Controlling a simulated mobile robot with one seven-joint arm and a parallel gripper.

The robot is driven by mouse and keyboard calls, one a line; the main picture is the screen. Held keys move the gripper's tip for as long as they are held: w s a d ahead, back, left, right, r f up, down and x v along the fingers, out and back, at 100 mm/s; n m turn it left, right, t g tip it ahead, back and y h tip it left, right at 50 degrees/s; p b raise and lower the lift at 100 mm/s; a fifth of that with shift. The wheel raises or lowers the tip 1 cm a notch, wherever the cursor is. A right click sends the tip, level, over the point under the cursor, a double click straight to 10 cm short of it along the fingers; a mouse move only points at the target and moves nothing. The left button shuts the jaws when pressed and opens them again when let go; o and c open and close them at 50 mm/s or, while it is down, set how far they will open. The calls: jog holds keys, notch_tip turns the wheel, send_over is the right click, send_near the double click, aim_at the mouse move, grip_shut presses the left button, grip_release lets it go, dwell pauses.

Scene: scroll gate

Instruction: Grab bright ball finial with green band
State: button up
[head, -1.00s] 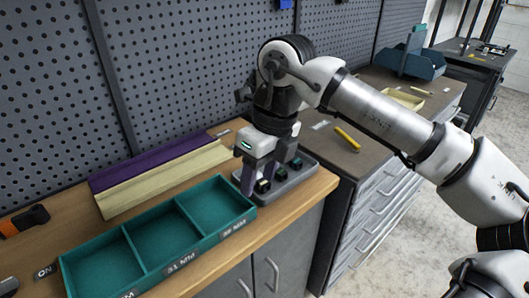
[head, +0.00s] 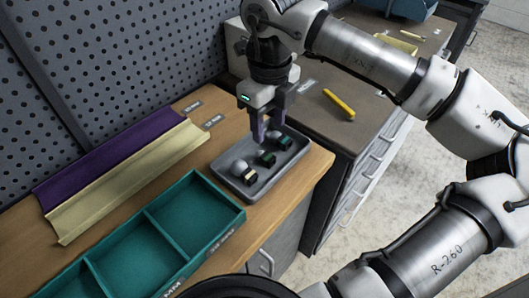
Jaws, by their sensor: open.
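Several small finials with dark bodies lie in a grey tray (head: 257,190) on the wooden bench. The front-left finial (head: 245,173) has a pale grey ball and a cream band. The middle finial (head: 267,158) and the back-right finial (head: 285,143) show green bands. Their balls are partly hidden by my fingers or too small for me to compare in brightness. My gripper (head: 265,133) points down over the back part of the tray, open, with its fingertips close to the balls. Nothing shows between its fingers. I cannot tell if it touches one.
A teal compartment box (head: 195,205) stands left of the tray. Purple (head: 105,165) and cream (head: 130,185) channel strips lie behind it. The pegboard (head: 110,70) rises behind the bench. A yellow tool (head: 339,104) lies on the grey cabinet to the right.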

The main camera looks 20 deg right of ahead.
aim_at(266, 155)
notch_tip(266, 155, down, 4)
jog(key=shift+r, duration=0.15)
jog(key=shift+w+a+f+p, duration=0.15)
jog(key=shift+f+p, duration=0.45)
jog(key=shift+f, duration=0.8)
jog(key=shift+w+a+f+p, duration=0.1)
jog(key=shift+f+p, duration=0.5)
jog(key=shift+f, duration=0.8)
grip_shut()
jog(key=shift+r, duration=0.1)
